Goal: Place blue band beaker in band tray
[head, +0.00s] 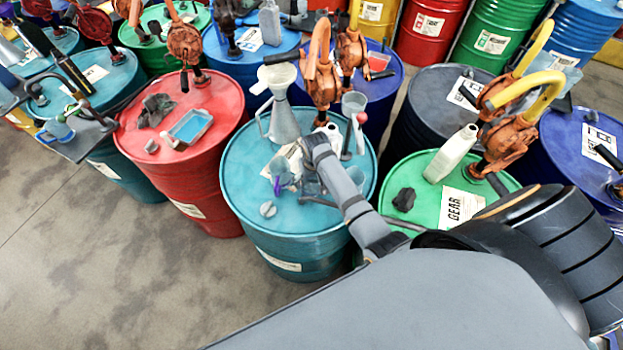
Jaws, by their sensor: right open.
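A small clear beaker with a blue-violet band (281,181) stands on the teal drum (240,205) in the middle. My right gripper (311,184) is open, low over the same drum, just right of this beaker; its forearm hides part of the drum top. I cannot tell whether it touches the beaker. My left gripper cannot be made out.
A grey funnel can (282,122) and a beaker (353,104) stand behind my gripper. The red drum (215,160) holds a blue-filled tray (190,127) and a dark rag (156,109). The green drum (425,201) holds a cream bottle (452,153). Open floor lies front left.

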